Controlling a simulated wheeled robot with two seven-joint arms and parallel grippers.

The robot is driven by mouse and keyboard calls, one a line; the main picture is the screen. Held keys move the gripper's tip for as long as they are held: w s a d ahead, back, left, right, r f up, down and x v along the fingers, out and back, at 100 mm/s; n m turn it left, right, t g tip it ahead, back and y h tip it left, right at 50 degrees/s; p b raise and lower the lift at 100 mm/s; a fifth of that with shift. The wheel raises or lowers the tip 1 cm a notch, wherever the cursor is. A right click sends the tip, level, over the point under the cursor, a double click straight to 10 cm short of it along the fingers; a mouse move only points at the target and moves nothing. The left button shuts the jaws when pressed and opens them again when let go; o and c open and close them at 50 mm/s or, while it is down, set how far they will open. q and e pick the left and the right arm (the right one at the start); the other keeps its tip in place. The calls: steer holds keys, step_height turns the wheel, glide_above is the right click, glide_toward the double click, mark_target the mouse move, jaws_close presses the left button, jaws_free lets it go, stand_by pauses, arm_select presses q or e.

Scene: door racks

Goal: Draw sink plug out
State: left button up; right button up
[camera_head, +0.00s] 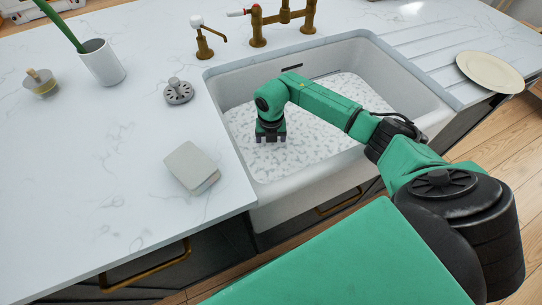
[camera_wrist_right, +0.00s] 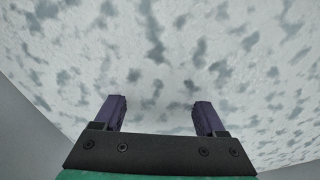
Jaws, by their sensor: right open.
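A grey round slotted piece with a raised knob, which looks like a sink plug (camera_head: 179,93), stands on the counter left of the sink. The white sink (camera_head: 225,88) has a mottled white and grey surface (camera_head: 340,95) inside that looks like foamy water. No plug or drain shows in the sink. My right gripper (camera_head: 270,138) points down inside the sink, near its left side. In the wrist view the two purple fingers (camera_wrist_right: 160,104) are apart with nothing between them, over the mottled surface. My left gripper is not in view.
A brass tap (camera_head: 258,27) and a soap pump (camera_head: 203,45) stand behind the sink. A grey block (camera_head: 192,167) lies by the sink's left edge. A white cup (camera_head: 102,64) and a small brush (camera_head: 41,83) stand far left. A plate (camera_head: 490,72) is at right.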

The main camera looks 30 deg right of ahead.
mark_target(271, 147)
steer(key=shift+r, duration=0.1)
jaws_close()
steer(key=shift+r+p, duration=2.15)
steer(key=shift+r, duration=0.4)
